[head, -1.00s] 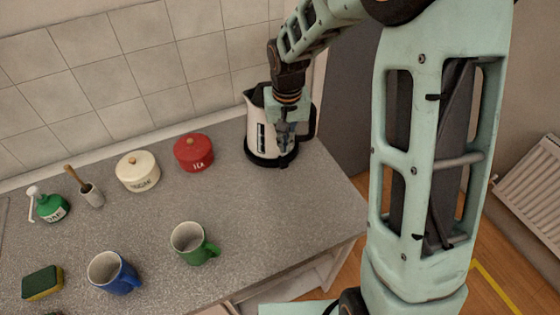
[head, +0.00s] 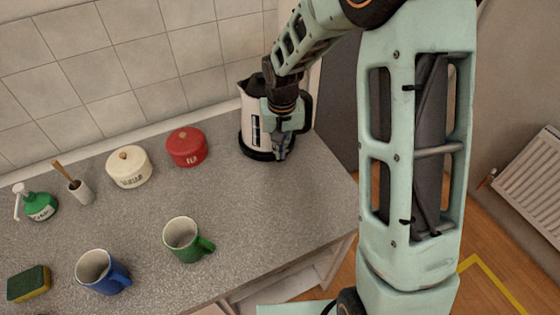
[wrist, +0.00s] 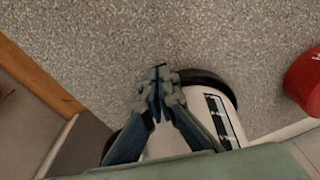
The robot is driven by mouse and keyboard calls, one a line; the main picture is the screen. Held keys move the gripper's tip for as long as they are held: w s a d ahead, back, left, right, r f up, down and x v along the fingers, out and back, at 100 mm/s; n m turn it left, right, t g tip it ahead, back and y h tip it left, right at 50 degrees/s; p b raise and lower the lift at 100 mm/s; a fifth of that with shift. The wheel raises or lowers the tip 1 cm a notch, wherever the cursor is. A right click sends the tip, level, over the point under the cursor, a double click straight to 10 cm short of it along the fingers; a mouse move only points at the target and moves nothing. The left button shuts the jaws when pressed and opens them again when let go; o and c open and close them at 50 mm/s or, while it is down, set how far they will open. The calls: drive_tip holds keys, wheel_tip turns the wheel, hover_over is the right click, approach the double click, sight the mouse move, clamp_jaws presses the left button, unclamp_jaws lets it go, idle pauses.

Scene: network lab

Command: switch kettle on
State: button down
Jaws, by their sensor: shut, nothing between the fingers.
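The kettle (head: 247,119) is white with a black lid, a black handle on its right and a dark gauge strip. It stands upright on its black base at the back right of the counter. My gripper (head: 280,157) is shut and empty, pointing down in front of the kettle, and hides part of its body and base. In the wrist view, the shut fingertips (wrist: 161,72) show beside the kettle's black base (wrist: 205,77), with the white body (wrist: 229,106) behind the fingers. I cannot tell whether they touch. I cannot make out the switch.
A red tea canister (head: 187,150) and a cream sugar canister (head: 128,170) stand left of the kettle. A green mug (head: 183,240), a blue mug (head: 98,270) and a sponge (head: 28,284) are nearer the front. The counter (head: 255,215) is clear in front of the kettle.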

drive_tip(key=shift+f, duration=0.25)
drive_tip(key=shift+f+b, duration=0.9)
drive_tip(key=shift+f, duration=0.05)
drive_tip(key=shift+r, duration=0.15)
drive_tip(key=shift+s+d+r, duration=0.1)
drive_tip(key=shift+s+r, duration=0.2)
drive_tip(key=shift+s, duration=0.5)
drive_tip(key=shift+s+d+r, duration=0.1)
drive_tip(key=shift+s+r, duration=0.15)
drive_tip(key=shift+s, duration=0.5)
drive_tip(key=shift+w+f, duration=0.1)
wheel_tip(320, 180, up, 12)
drive_tip(key=s, duration=0.1)
drive_tip(key=shift+s, duration=0.1)
